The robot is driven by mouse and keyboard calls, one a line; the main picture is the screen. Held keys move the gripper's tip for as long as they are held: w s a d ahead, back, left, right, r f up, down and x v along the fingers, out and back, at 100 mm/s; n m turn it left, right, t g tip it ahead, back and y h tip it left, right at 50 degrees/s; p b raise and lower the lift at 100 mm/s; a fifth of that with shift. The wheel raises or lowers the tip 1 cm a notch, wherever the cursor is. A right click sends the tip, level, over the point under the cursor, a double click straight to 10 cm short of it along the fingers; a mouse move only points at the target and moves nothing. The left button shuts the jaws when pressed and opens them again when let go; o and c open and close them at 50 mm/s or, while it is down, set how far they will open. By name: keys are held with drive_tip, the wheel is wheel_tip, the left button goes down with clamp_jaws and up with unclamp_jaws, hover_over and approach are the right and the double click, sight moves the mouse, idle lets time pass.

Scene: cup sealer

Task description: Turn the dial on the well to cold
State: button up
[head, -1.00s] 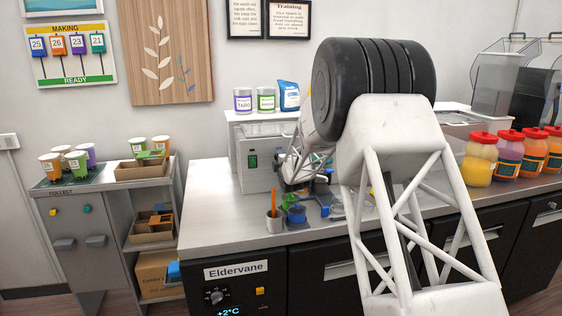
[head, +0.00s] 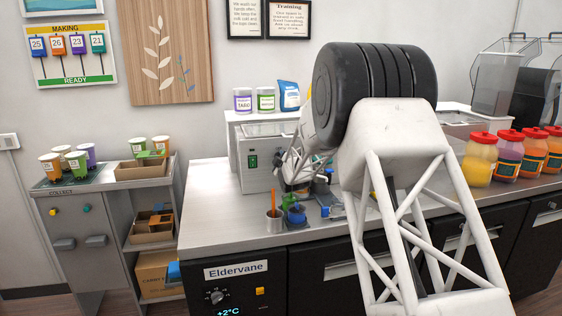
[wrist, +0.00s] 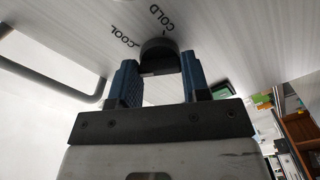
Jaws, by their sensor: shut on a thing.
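The dial (wrist: 159,54) is a dark round knob on a pale, finely striped surface in the wrist view. The words COLD (wrist: 162,17) and COOL (wrist: 127,37) are printed beside it, COLD just above and COOL to the upper left. My gripper (wrist: 158,64) has its two blue-padded fingers on either side of the dial and is shut on it. I cannot make out the dial's pointer mark. In the head view my arm covers much of the middle, and I cannot make out this dial there.
A grey bar handle (wrist: 92,88) is left of the fingers in the wrist view. In the head view, a cup of utensils (head: 274,221) stands near the counter's (head: 215,225) front edge. Jars (head: 479,159) stand at right. A fridge knob (head: 215,297) is below the counter.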

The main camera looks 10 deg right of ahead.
sight(279, 149)
drive_tip(key=shift+m, duration=2.2)
drive_tip(key=o, duration=0.9)
drive_tip(key=shift+o, duration=0.2)
drive_tip(key=shift+r, duration=0.1)
drive_tip(key=shift+r, duration=1.55)
drive_tip(key=shift+s+r, duration=0.15)
drive_tip(key=shift+s, duration=0.1)
drive_tip(key=s+a+r, duration=0.1)
drive_tip(key=s, duration=1.4)
drive_tip(key=shift+s+a+r, duration=0.2)
drive_tip(key=shift+s+a, duration=0.05)
